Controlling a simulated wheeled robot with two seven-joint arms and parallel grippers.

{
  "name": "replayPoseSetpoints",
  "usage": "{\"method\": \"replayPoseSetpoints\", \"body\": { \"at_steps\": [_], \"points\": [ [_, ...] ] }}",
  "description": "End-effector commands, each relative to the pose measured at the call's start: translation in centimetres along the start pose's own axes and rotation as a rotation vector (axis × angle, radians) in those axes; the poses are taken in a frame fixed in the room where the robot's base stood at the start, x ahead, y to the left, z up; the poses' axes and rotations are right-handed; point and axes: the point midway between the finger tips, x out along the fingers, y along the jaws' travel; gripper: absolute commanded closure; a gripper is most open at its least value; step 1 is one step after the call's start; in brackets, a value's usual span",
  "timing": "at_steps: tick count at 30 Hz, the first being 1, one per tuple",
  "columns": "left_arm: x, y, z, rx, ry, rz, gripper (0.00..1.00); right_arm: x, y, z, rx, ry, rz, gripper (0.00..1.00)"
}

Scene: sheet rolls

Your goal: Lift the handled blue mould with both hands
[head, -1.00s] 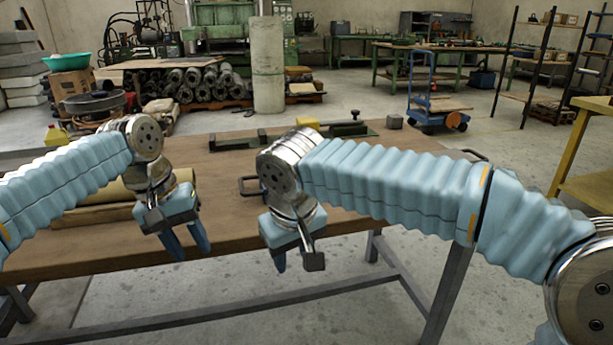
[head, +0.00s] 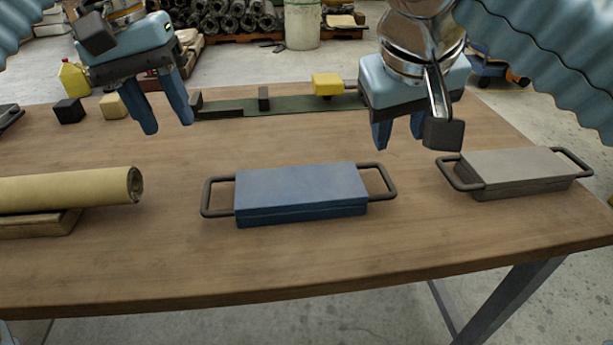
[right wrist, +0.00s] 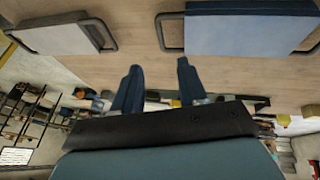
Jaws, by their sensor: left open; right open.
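The blue mould (head: 300,192) lies flat on the wooden table, with a dark loop handle at its left end (head: 217,197) and one at its right end (head: 379,181). In the right wrist view the blue mould (right wrist: 250,32) is at the upper right, partly cut off. My left gripper (head: 163,110) is open and empty, above the table behind and left of the mould. My right gripper (head: 398,132) is open and empty, above the table behind the mould's right end; its fingers (right wrist: 157,90) also show in the right wrist view. Neither gripper touches the mould.
A grey handled mould (head: 520,172) lies to the right of the blue one. A tan roll (head: 70,190) rests on a wooden block at the left. A dark green strip with a yellow block (head: 327,84) lies behind. Bare tabletop surrounds the blue mould.

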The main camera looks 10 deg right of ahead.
Motion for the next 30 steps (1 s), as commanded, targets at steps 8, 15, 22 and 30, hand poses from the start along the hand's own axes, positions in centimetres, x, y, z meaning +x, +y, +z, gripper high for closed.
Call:
{"method": "replayPoseSetpoints", "body": {
  "at_steps": [8,15,22,30],
  "points": [
    [0.2,0.0,0.0,0.0,0.0,0.0,0.58,0.2,0.0,0.0,0.0,-0.001,0.0,0.58],
    [3.0,-0.1,0.1,-0.001,-0.003,-0.002,0.58,3.0,0.0,0.1,0.0,-0.003,0.001,0.58],
    [7.5,-0.1,0.0,-0.001,-0.002,-0.002,0.58,7.6,0.0,0.0,0.0,-0.004,0.002,0.58],
    [12.1,-0.1,0.0,-0.001,-0.002,-0.001,0.58,12.1,0.0,0.0,-0.001,-0.003,0.001,0.58]
  ]
}}
